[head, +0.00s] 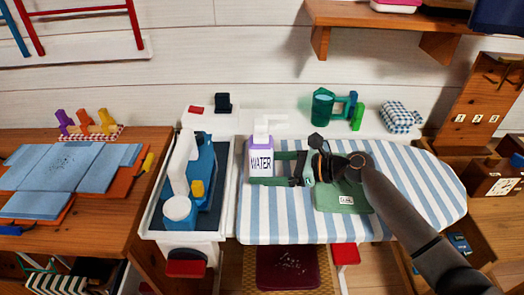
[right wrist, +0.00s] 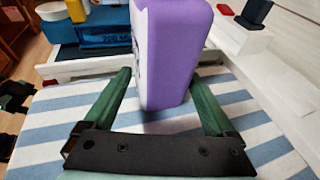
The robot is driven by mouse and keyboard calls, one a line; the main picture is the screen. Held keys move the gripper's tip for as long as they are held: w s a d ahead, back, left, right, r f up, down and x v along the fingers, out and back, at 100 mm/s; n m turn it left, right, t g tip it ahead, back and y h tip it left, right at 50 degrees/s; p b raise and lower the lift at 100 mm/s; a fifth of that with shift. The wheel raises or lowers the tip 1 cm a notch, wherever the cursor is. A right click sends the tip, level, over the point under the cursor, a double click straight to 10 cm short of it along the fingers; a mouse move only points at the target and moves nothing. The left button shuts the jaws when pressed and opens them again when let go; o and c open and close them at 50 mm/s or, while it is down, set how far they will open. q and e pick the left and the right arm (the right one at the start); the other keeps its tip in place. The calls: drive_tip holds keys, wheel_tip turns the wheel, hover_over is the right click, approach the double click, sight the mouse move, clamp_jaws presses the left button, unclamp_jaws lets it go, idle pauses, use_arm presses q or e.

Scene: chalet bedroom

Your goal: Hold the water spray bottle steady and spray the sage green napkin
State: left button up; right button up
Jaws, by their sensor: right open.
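The water spray bottle (head: 261,161) stands upright on the striped board (head: 410,190), near its left end. It is white with purple sides, a white top and a "WATER" label. My right gripper (head: 272,168) reaches it from the right with green fingers open. In the right wrist view, the bottle's purple side (right wrist: 172,55) stands between the two spread fingers (right wrist: 160,78), with a gap visible at the right finger. The sage green napkin (head: 343,199) lies flat on the board, partly hidden under my right arm, with a small white label on it. My left gripper is not in view.
A blue and white iron-like appliance (head: 190,175) stands in a tray left of the bottle. A green spray-like item (head: 322,105) and a checked bundle (head: 401,116) sit on the back ledge. Blue cloths (head: 65,165) lie on the left table. The board's right end is clear.

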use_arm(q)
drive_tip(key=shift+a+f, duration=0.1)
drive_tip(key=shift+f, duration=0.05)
use_arm(e)
drive_tip(key=c, duration=0.6)
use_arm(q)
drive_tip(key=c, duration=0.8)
use_arm(e)
drive_tip(key=shift+o, duration=0.2)
drive_tip(key=shift+c, duration=1.4)
